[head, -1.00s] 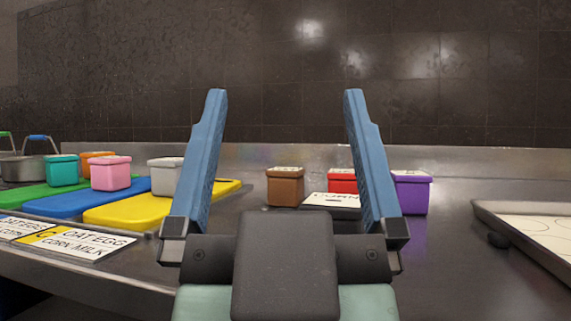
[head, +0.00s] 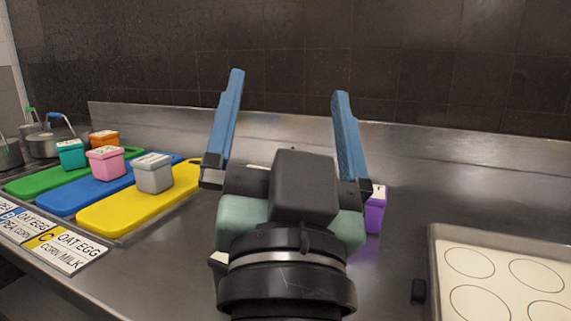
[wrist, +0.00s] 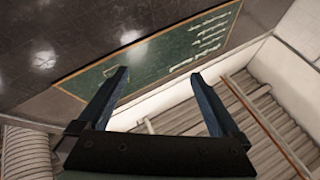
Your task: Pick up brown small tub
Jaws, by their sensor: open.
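My gripper (head: 288,84) is open and empty, its two blue fingers pointing up in front of the tiled wall in the head view. The brown small tub is not visible now; my gripper and wrist cover the part of the counter (head: 400,185) around where it stood in the earlier view. In the wrist view my gripper (wrist: 160,74) is open too, with no tub between or near the fingers. That view shows a green board (wrist: 165,55) and slatted surfaces.
A purple tub (head: 375,212) shows just right of my wrist. Grey (head: 153,177), pink (head: 106,164), teal (head: 71,156) and orange (head: 104,139) tubs stand at left near coloured cutting boards. A tray with circles (head: 432,270) is at right. Label cards (head: 70,248) lie front left.

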